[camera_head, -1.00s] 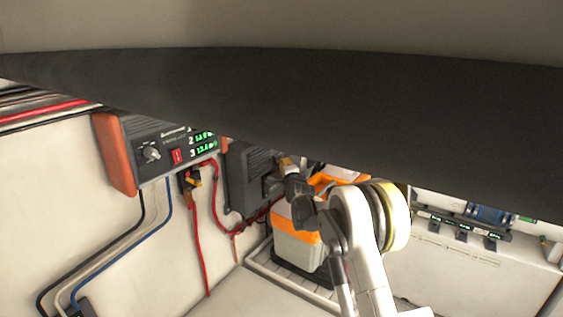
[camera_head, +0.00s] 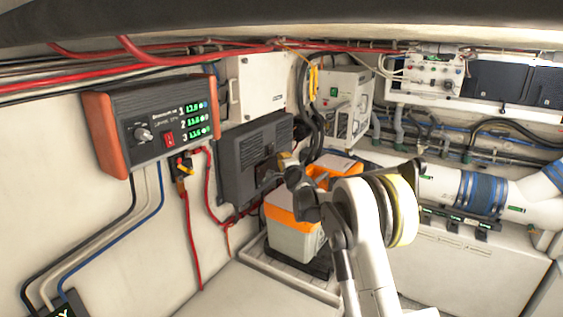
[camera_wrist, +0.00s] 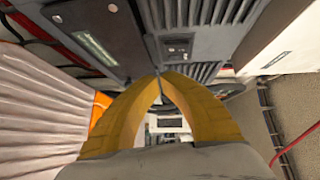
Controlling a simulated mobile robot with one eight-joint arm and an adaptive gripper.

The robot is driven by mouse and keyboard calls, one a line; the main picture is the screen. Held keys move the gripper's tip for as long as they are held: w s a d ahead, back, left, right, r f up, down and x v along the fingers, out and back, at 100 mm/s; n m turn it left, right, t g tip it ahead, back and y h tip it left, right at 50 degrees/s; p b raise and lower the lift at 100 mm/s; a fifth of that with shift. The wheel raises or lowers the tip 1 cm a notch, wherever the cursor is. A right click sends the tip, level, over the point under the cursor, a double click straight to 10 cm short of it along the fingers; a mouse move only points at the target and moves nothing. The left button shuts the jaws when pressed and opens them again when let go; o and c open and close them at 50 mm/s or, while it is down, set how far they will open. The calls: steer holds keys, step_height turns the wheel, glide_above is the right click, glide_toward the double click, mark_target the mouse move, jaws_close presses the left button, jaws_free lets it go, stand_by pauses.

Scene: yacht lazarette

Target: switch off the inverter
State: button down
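A dark grey finned box (camera_head: 250,150), which looks like the inverter, is mounted on the left wall near the corner. In the wrist view its grey finned face (camera_wrist: 205,15) fills the top, with a small dark panel (camera_wrist: 178,48) bearing small switch-like details. I cannot read its labels or tell the switch position. My gripper (camera_head: 287,158) is in front of the box's right part. In the wrist view the yellow fingertips of my gripper (camera_wrist: 159,74) meet just below the small panel, with nothing visible between them. I cannot tell whether they touch the box.
A grey unit with orange ends (camera_head: 160,122), a knob, a red switch and green readouts hangs to the left. An orange-and-white box (camera_head: 293,236) stands below my gripper. Red cables (camera_head: 192,235) run down the wall. A white pipe (camera_head: 440,186) lies at right.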

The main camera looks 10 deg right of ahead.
steer(key=s, duration=1)
steer(key=shift+d+f+b, duration=0.2)
steer(key=shift+f+b, duration=0.15)
